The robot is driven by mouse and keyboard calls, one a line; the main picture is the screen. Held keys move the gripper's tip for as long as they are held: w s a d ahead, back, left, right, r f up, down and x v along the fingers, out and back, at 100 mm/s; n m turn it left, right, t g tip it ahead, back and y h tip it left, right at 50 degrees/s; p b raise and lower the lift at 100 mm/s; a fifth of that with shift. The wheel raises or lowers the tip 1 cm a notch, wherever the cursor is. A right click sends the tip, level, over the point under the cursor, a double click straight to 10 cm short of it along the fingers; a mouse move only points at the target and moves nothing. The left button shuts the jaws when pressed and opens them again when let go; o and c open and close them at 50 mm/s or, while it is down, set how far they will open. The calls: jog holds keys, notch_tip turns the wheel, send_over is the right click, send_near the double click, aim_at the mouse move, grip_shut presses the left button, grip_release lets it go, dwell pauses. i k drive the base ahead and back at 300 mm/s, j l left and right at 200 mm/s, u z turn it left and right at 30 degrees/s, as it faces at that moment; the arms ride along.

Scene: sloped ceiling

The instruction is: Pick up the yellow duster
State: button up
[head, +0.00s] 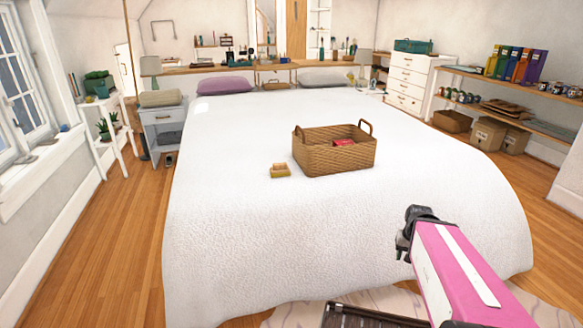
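A small yellow block-like item (280,171), which looks like the yellow duster, lies on the white bed cover, just left of the wicker basket and apart from it. Its top is brownish yellow. My pink arm reaches in from the lower right. The dark end part at its tip, which seems to be my gripper (405,244), is over the right front part of the bed, to the right of and nearer than the duster. The fingers cannot be made out, so I cannot tell if they are open or shut. Nothing hides the duster.
The wicker basket (334,155) has two raised handles and a red item (343,142) inside. The bed (250,235) is otherwise clear in front. Pillows lie at its far end. A nightstand (162,125) stands at left, shelves (510,92) at right. Wooden floor is free along the left.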

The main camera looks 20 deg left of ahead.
aim_at(278, 169)
jog(key=i+l+u, duration=0.15)
jog(key=u, duration=0.25)
jog(key=i+l+u, duration=0.25)
jog(key=u, duration=0.9)
jog(key=i+l, duration=0.05)
